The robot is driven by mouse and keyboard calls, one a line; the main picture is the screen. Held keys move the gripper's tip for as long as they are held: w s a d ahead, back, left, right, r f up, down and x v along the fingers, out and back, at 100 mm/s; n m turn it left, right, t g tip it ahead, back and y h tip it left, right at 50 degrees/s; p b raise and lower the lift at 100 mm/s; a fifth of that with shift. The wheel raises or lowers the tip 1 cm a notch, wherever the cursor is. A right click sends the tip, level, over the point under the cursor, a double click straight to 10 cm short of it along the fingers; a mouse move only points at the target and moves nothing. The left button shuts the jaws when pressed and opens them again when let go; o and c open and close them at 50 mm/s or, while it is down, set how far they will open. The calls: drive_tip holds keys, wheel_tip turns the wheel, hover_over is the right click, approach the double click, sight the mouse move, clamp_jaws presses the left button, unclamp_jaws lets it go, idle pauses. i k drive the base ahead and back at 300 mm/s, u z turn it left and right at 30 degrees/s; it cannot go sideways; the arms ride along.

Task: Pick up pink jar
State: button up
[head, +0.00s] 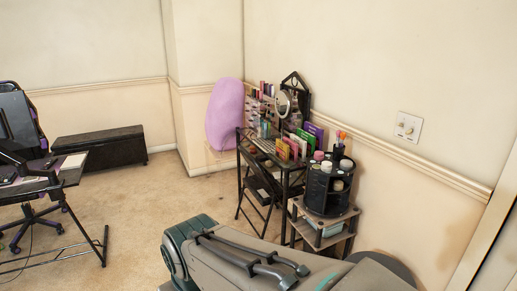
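A small jar with a pink top (318,156) stands on the upper part of a round black organizer (318,193). Paler jars stand close by it, one just right of it (327,167) and one farther right (346,164). They are small here, so I cannot be sure which one is the pink jar. The organizer sits on a small shelf stand (322,240) against the right wall. My arm crosses the bottom of the head view in front of the stand. My gripper is not in view.
A black vanity table (262,190) crowded with cosmetics and a round mirror (283,104) stands left of the organizer. A purple rounded object (225,115) is behind it. A desk (75,172) and chair (22,125) are at left. Carpet between is clear.

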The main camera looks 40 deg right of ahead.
sight(319, 155)
drive_tip(key=z, duration=0.15)
drive_tip(key=i, duration=1.6)
drive_tip(key=z, duration=1.1)
drive_tip(key=i, duration=0.95)
drive_tip(key=z, duration=1.35)
drive_tip(key=i, duration=0.4)
drive_tip(key=z, duration=0.25)
